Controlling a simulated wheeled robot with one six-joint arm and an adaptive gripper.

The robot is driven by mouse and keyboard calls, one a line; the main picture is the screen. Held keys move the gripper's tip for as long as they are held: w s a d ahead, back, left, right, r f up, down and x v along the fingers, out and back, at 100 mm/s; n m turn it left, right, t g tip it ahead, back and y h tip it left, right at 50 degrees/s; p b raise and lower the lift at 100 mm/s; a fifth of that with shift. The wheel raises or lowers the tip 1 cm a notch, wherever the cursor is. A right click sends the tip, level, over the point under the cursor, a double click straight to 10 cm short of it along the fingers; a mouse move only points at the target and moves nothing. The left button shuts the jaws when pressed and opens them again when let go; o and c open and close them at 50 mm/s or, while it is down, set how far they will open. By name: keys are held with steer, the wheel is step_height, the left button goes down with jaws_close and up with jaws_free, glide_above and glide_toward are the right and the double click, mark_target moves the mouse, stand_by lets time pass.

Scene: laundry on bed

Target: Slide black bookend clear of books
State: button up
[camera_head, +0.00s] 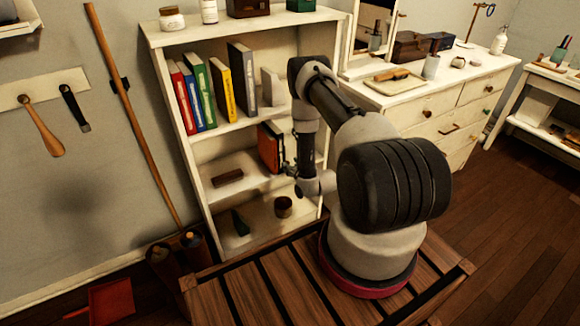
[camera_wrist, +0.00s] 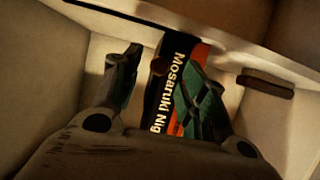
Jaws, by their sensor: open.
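My gripper (camera_wrist: 160,62) is open inside the middle shelf bay, its two fingers on either side of a black spine with white lettering (camera_wrist: 164,92). The right finger overlaps the orange book (camera_wrist: 203,52) beside that spine. In the head view an orange-red book (camera_head: 269,150) stands on this shelf, left of my gripper (camera_head: 291,171). A small dark brown rounded piece (camera_wrist: 157,66) shows between the fingers. I cannot clearly pick out the black bookend; it may be hidden by my fingers or blend with the dark spine. I cannot tell whether a finger touches anything.
A brown block (camera_head: 228,177) lies left on the same shelf, with bare board between. Several upright books (camera_head: 222,88) and a pale bookend (camera_head: 272,87) stand on the shelf above. A dark wedge (camera_head: 240,222) and brown jar (camera_head: 283,207) sit below. Shelf walls enclose my gripper closely.

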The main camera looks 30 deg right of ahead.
steer(key=shift+x, duration=1.05)
jaws_close()
steer(key=d, duration=1.1)
steer(key=shift+w+d, duration=0.25)
steer(key=shift+d, duration=0.15)
jaws_free()
steer(key=shift+d, duration=0.15)
steer(key=v, duration=1.2)
